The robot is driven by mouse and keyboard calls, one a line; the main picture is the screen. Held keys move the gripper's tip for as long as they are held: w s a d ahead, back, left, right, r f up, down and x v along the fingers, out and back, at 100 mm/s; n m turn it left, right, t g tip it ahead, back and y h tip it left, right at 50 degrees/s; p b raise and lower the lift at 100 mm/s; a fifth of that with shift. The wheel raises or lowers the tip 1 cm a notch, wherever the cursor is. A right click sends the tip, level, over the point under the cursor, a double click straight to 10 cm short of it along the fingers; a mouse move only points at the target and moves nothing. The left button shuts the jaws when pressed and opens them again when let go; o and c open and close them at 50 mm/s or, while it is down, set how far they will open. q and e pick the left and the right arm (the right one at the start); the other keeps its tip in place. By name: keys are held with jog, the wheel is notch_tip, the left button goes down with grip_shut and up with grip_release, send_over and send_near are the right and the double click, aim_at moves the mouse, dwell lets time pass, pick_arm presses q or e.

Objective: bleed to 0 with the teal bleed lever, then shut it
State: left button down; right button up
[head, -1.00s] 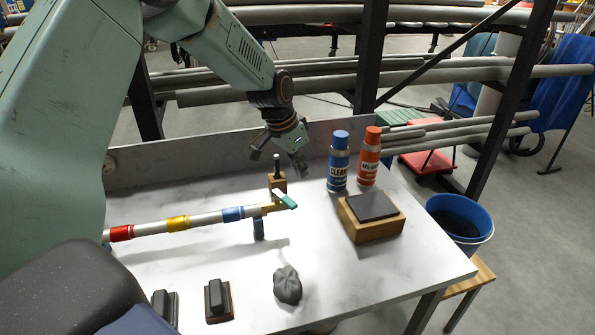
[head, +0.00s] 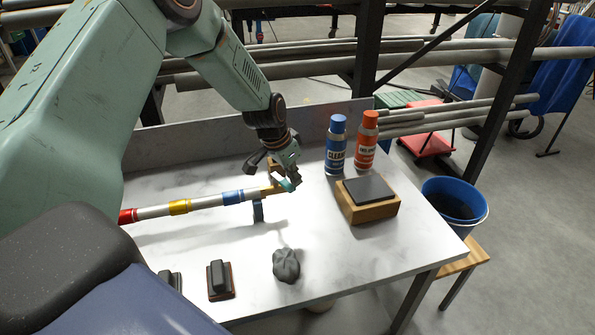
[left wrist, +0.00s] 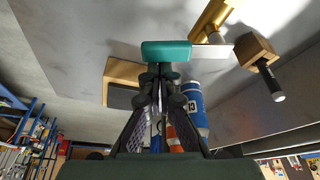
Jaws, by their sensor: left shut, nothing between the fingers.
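The teal bleed lever (head: 287,185) sits at the right end of a silver pipe (head: 205,202) with red, yellow and blue bands. In the left wrist view the teal lever handle (left wrist: 166,51) lies just beyond my fingertips, on a pale arm from the brass fitting (left wrist: 213,24). My left gripper (head: 293,183) is shut and empty, right at the lever in the head view; its fingers also show in the left wrist view (left wrist: 158,75). I cannot tell whether they touch the handle. No gauge reading is legible. My right gripper is not in view.
A blue can (head: 336,145) and an orange can (head: 366,140) stand behind right of the lever. A wooden block with a dark top (head: 368,198), a grey crumpled lump (head: 286,265) and a dark block (head: 220,280) lie on the marble table (head: 340,265). A blue bucket (head: 453,203) stands beyond the right edge.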

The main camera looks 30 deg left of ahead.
pick_arm(q)
jog(key=m+b, duration=0.1)
jog(key=b, duration=0.1)
jog(key=s+m+b, duration=0.1)
jog(key=shift+s+a+f+m+h+b, duration=0.1)
jog(key=shift+a+f+m+h+b, duration=0.05)
jog(key=shift+f+m+h+b, duration=0.2)
jog(key=shift+s+m+b, duration=0.15)
jog(key=shift+m+b, duration=0.1)
jog(key=shift+b, duration=0.15)
jog(key=shift+s+a+r, duration=0.1)
jog(key=shift+s+a, duration=0.05)
jog(key=shift+a, duration=0.05)
jog(key=shift+s+a+r, duration=0.1)
jog(key=shift+s, duration=0.15)
jog(key=shift+d, duration=0.2)
